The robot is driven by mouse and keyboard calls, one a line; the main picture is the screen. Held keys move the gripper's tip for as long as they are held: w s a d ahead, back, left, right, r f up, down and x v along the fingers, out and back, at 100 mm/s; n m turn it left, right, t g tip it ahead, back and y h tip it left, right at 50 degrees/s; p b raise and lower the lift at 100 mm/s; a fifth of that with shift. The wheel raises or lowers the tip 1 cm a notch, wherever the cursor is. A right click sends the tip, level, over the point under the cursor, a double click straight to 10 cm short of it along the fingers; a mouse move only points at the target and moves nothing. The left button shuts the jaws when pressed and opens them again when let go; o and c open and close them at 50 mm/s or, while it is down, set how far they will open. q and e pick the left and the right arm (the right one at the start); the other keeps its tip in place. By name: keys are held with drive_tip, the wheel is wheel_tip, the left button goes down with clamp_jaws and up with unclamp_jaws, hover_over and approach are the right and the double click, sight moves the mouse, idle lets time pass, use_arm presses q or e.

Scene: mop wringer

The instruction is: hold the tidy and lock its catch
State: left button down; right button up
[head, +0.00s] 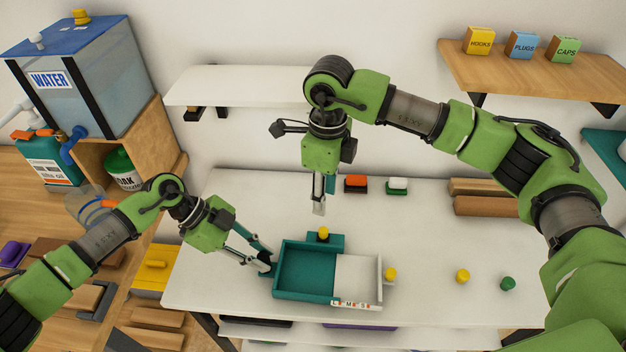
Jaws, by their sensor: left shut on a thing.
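The tidy (306,270) is a shallow box on the white table, with a teal tray on the left and a white part (358,274) on the right. A small lettered strip is on its front right. A yellow knob (323,233) sits on a teal block at its back edge, and another yellow knob (390,274) is at its right side. I cannot tell which is the catch. My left gripper (267,265) is shut on the tidy's left wall. My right gripper (319,208) points down, behind and above the tidy, apart from it; its finger gap is not clear.
A yellow knob (462,276) and a green knob (507,283) stand on the table at right. Orange (356,184) and white-topped (397,186) blocks and wooden bars (485,196) lie at the back. A water tank (75,75) stands left. Shelves hang above.

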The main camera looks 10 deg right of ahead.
use_arm(q)
drive_tip(key=c, duration=1.7)
unclamp_jaws()
drive_tip(key=shift+a+r, duration=0.1)
drive_tip(key=v, duration=1.1)
drive_tip(key=shift+w+a+r, duration=0.1)
drive_tip(key=shift+a+r, duration=0.15)
drive_tip(key=shift+r, duration=0.05)
